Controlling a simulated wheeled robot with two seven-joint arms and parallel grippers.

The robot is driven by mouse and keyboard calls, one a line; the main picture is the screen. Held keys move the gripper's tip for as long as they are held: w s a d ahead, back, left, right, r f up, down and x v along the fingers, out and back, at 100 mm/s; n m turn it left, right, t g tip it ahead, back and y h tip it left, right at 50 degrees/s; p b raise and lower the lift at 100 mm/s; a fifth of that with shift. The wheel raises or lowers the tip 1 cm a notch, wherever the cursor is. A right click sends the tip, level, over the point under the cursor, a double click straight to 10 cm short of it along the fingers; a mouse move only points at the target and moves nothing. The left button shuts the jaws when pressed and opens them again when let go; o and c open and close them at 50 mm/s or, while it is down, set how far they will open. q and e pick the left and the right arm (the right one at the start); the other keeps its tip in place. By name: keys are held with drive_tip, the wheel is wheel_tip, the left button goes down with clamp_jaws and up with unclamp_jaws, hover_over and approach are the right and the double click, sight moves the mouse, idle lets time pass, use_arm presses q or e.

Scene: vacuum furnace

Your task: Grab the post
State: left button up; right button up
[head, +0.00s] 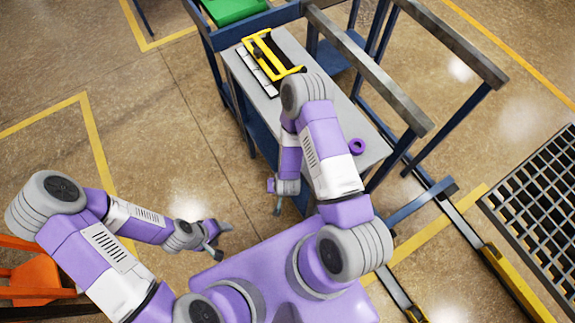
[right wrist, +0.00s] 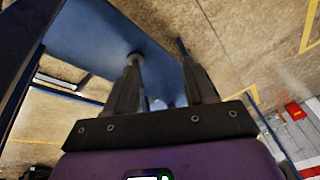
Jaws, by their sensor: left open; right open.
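The cart (head: 340,118) has a grey top, blue legs and rails. I see several upright blue posts on it, such as the one at its right side (head: 462,124); I cannot tell which post the task means. My right gripper (head: 273,197) is open beside the cart's near left side, pointing down. In the right wrist view its two fingers (right wrist: 165,75) stand apart below a blue panel (right wrist: 100,35); a small round grey end shows by the left finger. I see nothing clearly held. My left gripper (head: 223,240) is open and empty over the floor, left of the cart.
A green item (head: 232,10) is at the back. A dark grating (head: 540,185) lies right; an orange object (head: 35,280) stands at lower left. Floor left of the cart is clear.

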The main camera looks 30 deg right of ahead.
drive_tip(key=w+d+f+t+h+b, duration=0.2)
drive_tip(key=d+f+b, duration=0.1)
drive_tip(key=f+b, duration=0.2)
drive_tip(key=w+d+f+m+t+h+b, duration=0.1)
drive_tip(key=w+d+f+t+h+b, duration=0.1)
drive_tip(key=f, duration=0.5)
drive_tip(key=w+d+f+m+t+h+b, duration=0.1)
drive_tip(key=w+d+f+h+b, duration=0.3)
drive_tip(key=f+b, duration=0.3)
drive_tip(key=shift+w+d+f+t+b, duration=0.1)
drive_tip(key=shift+w+d+t+b, duration=0.1)
drive_tip(key=shift+d+t+b, duration=0.4)
drive_tip(key=shift+w+d+f+m+h+b, duration=0.1)
drive_tip(key=shift+w+d+m+h+b, duration=0.1)
drive_tip(key=shift+d+m+h+b, duration=0.15)
drive_tip(key=shift+w+d+f, duration=0.15)
drive_tip(key=shift+w+d, duration=0.2)
drive_tip(key=shift+w, duration=0.1)
drive_tip(key=b+x, duration=0.1)
drive_tip(key=x, duration=0.1)
drive_tip(key=b+x, duration=0.1)
drive_tip(key=x, duration=0.1)
drive_tip(key=b+x, duration=0.1)
drive_tip(key=x, duration=0.1)
drive_tip(key=shift+w, duration=0.5)
drive_tip(key=shift+r, duration=0.25)
clamp_jaws()
